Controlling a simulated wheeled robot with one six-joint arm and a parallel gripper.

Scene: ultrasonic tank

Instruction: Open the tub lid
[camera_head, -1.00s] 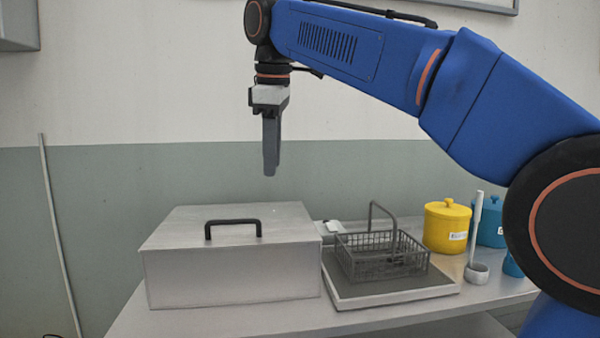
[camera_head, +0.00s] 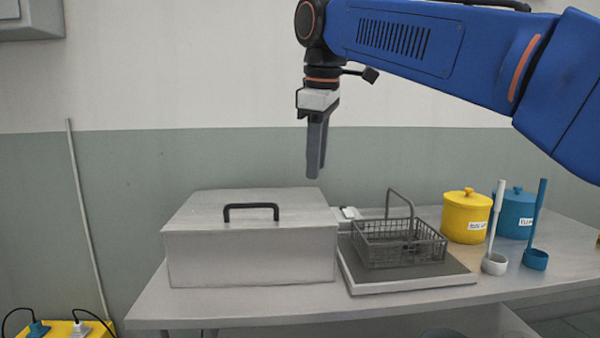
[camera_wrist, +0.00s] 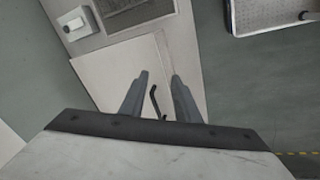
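The tub (camera_head: 250,260) is a light grey metal box with a flat lid (camera_head: 195,205), standing shut at the table's left side. A black bar handle (camera_head: 251,206) stands on the lid towards its front edge. My gripper (camera_head: 316,176) hangs pointing down above the lid's right back part, higher than the handle and to its right. In the wrist view my gripper (camera_wrist: 158,92) has its two fingers apart with nothing held. The handle (camera_wrist: 154,103) shows between and below them at a distance, on the lid (camera_wrist: 135,62).
A wire basket (camera_head: 398,245) with a raised handle stands on a dark-topped pad (camera_head: 410,286) right of the tub. Yellow (camera_head: 465,215) and blue (camera_head: 515,212) lidded pots and two upright ladles (camera_head: 495,262) stand farther right. A yellow box (camera_head: 60,328) with plugs is at lower left.

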